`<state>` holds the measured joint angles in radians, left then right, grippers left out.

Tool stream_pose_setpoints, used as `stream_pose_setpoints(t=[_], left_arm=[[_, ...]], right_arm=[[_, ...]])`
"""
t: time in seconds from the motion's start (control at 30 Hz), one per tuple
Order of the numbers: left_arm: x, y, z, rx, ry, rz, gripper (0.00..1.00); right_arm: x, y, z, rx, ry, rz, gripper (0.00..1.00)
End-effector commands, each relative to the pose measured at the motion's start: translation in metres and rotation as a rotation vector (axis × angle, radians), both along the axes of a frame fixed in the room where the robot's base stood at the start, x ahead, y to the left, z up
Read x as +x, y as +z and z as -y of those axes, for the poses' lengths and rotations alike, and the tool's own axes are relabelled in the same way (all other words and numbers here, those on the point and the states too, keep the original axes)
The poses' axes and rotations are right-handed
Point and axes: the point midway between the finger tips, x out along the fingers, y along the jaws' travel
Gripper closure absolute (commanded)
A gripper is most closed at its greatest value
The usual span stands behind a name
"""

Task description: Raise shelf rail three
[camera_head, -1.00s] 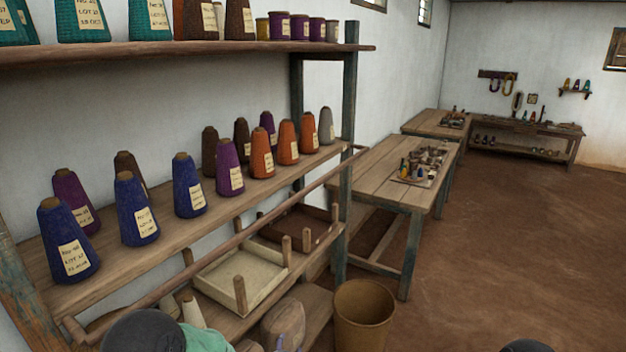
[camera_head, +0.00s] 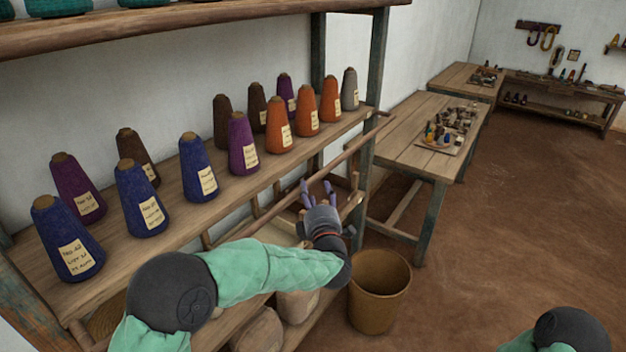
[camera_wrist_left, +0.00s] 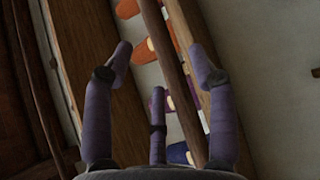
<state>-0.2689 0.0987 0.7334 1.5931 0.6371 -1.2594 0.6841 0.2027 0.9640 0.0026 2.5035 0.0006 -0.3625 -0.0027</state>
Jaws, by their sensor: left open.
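A long thin wooden rail (camera_head: 345,148) runs along the front of the middle cone shelf, low, near the shelf board's edge. The arm hides part of its left length. My left gripper (camera_head: 318,186) is open and empty, below and in front of the rail's right half, with its fingers pointing up. In the left wrist view the open purple fingers (camera_wrist_left: 158,62) have wooden bars and coloured cones beyond them; nothing is between the tips. I cannot tell which bar there is the rail. My right gripper is out of view; only part of that arm shows at bottom right.
Several labelled yarn cones (camera_head: 242,143) stand on the middle shelf behind the rail. A brown bin (camera_head: 379,290) stands on the floor right of the shelf unit. A table with tools (camera_head: 400,148) is behind it. The floor at right is clear.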

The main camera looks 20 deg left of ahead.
Motion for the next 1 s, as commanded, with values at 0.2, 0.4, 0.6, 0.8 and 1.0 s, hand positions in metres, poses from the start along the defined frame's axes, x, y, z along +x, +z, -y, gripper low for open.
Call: stream_pose_setpoints(t=[0.2,0.4,0.6,0.8,1.0], left_arm=[[0.032,0.004,-0.014,0.0,0.0,0.0,0.42],[0.046,0.007,-0.021,0.0,0.0,0.0,0.42],[0.049,0.008,-0.022,0.001,-0.002,-0.001,0.42],[0.049,0.007,-0.022,0.001,-0.002,-0.001,0.59],[0.049,0.007,-0.022,0.001,-0.002,-0.002,1.0]], right_arm=[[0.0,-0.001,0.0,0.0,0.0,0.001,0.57],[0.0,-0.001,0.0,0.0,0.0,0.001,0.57],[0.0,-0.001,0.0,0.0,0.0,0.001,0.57],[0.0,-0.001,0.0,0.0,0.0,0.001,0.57],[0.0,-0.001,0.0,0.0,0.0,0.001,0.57]])
